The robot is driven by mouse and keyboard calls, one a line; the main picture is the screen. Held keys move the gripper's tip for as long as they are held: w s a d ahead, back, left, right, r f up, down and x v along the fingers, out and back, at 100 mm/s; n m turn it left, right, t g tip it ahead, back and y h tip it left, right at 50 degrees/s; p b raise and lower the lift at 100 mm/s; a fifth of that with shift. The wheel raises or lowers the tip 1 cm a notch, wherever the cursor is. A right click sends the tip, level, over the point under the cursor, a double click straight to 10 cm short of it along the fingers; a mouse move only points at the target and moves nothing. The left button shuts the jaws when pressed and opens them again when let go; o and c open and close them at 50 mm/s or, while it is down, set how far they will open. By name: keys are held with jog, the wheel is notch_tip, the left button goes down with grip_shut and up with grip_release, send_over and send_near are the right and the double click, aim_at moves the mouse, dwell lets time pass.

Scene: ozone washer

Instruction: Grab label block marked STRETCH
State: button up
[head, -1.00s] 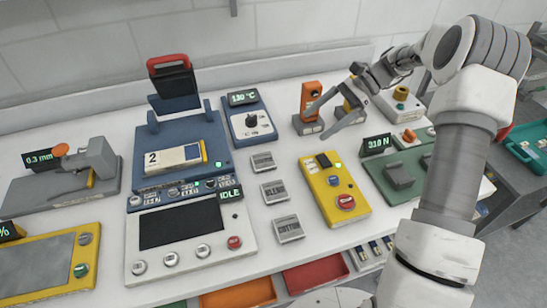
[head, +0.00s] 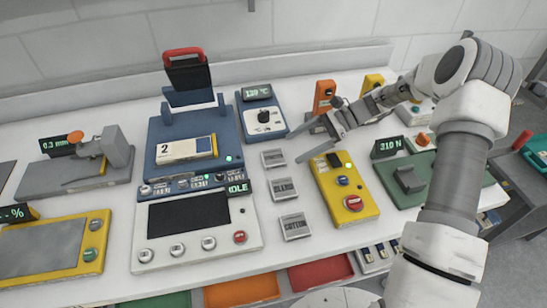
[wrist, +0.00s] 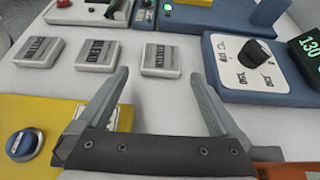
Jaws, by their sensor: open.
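Three grey label blocks lie in a column on the white bench. The far one (head: 273,158) has small lettering that appears to read STRETCH; in the wrist view it is the right-hand block (wrist: 160,60). The middle block (head: 283,189) reads BLEND and the near one (head: 295,225) reads COTTON. My gripper (head: 296,147) is open and empty, right of the far block with its fingers pointing left toward it. In the wrist view the block shows beyond and between my open fingertips (wrist: 163,74), not held.
A blue dial unit (head: 263,113) stands just behind the far block. A yellow box with buttons (head: 343,190) stands right of the blocks, close to my near finger. The blue machine (head: 180,145) lies to the left. Bare bench surrounds the blocks.

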aim_at(276, 156)
jog(key=shift+x, duration=2.75)
jog(key=shift+a+r, duration=0.15)
jog(key=shift+c, duration=0.3)
jog(key=c, duration=1.3)
jog(key=shift+o, duration=0.2)
